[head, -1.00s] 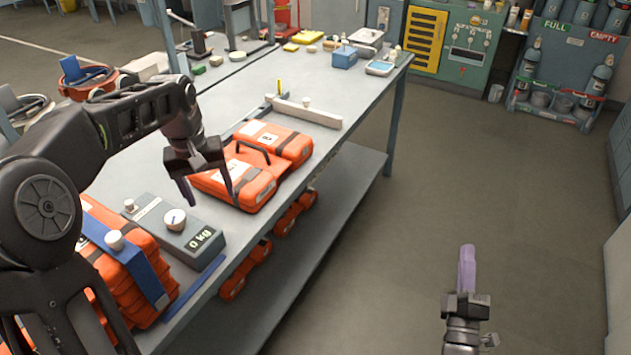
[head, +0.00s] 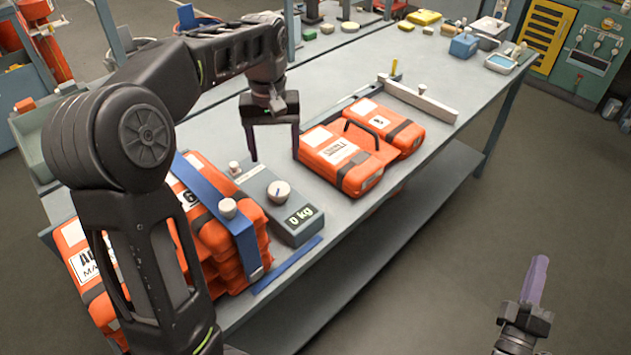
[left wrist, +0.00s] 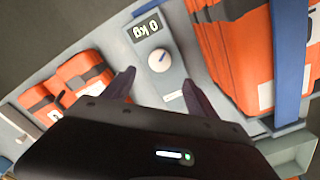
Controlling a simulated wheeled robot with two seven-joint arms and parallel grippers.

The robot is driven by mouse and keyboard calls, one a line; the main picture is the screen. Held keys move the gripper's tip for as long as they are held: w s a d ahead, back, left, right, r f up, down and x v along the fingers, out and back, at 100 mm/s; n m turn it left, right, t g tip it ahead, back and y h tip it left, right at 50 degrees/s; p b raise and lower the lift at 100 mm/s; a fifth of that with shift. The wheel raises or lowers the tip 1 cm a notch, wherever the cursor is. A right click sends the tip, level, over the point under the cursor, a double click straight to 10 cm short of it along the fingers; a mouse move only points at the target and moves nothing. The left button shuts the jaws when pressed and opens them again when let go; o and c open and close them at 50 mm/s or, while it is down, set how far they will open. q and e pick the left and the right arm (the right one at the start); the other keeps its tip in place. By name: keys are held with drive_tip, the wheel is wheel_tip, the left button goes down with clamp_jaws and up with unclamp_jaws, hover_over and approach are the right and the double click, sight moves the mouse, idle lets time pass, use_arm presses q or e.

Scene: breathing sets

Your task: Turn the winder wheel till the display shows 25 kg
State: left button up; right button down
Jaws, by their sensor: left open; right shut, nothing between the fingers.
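A grey box on the bench carries a display (head: 300,215) reading 0 kg. Behind the display on the same box is a round white wheel (head: 278,191) with a dark mark. Both show in the left wrist view, the display (left wrist: 146,28) upside down and the wheel (left wrist: 160,61) between the fingertips in the picture. My left gripper (head: 273,158) is open and empty, pointing down above the box's far side, apart from the wheel. It also shows in the left wrist view (left wrist: 159,78). My right gripper (head: 540,262) is shut and empty, off the bench's right side.
Stacked orange cases (head: 212,240) under a blue strap (head: 203,196) with a white knob (head: 227,208) stand left of the box. Two orange cases (head: 340,160) lie to its right, before a pale rail (head: 420,101). Bare bench top (head: 340,75) lies behind.

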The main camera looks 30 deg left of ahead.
sight(279, 189)
use_arm(q)
wheel_tip(279, 189, down, 11)
drive_tip(key=shift+f+p, duration=0.1)
drive_tip(key=shift+p, duration=0.5)
drive_tip(key=c, duration=1.4)
